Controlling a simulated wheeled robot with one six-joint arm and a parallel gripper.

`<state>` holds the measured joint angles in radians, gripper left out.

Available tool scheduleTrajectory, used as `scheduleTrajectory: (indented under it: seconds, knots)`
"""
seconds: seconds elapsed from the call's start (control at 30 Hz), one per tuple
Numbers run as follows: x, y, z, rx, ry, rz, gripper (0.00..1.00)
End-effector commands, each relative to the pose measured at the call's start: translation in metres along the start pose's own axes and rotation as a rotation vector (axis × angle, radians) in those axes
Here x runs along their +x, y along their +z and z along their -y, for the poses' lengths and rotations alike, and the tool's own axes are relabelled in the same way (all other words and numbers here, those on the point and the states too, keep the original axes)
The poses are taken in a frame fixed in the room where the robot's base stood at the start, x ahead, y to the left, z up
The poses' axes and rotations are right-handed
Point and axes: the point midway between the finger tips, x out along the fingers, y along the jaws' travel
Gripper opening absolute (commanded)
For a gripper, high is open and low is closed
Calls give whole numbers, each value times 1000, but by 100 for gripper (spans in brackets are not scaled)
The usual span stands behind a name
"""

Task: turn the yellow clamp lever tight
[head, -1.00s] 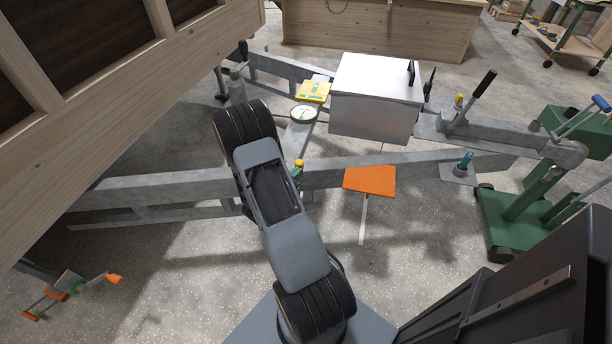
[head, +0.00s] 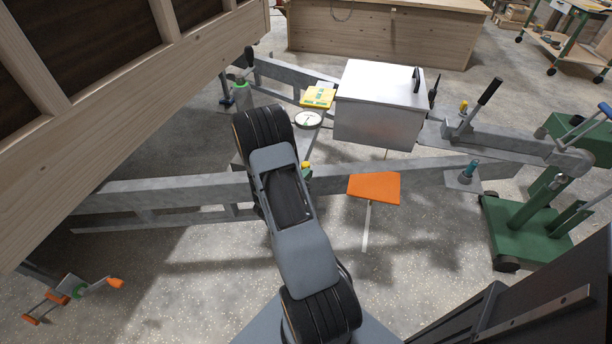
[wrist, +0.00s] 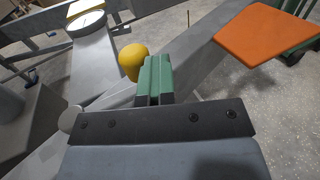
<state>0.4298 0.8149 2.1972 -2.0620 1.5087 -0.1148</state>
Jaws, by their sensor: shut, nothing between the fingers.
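The clamp lever shows as a yellow ball knob (wrist: 132,58) in the wrist view, just left of my green fingers. The same yellow knob (head: 307,165) shows small in the head view, at the right edge of my arm. My gripper (wrist: 158,64) is shut and empty, with its fingers together beside the knob. I cannot tell whether they touch it. The lever's shaft and the clamp body are mostly hidden behind the fingers and the arm.
An orange plate (head: 374,188) stands right of the knob. A round white gauge (head: 308,119), a yellow card (head: 319,97) and a metal box (head: 380,105) are behind it. The grey frame beam (head: 160,190) crosses below the wooden hut wall (head: 120,90).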

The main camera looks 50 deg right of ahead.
Motion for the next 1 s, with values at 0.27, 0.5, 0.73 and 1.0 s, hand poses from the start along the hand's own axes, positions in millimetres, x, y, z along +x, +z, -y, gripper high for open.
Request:
scheduleTrajectory:
  seconds: [0.27, 0.5, 0.73, 1.0]
  knots:
    - [-6, 1, 1, 2, 4, 2, 0]
    - [-39, 1, 20, -2, 0, 0, 0]
    - [-76, 1, 46, -3, 0, 0, 0]
    - [-106, 0, 66, -1, -2, 0, 0]
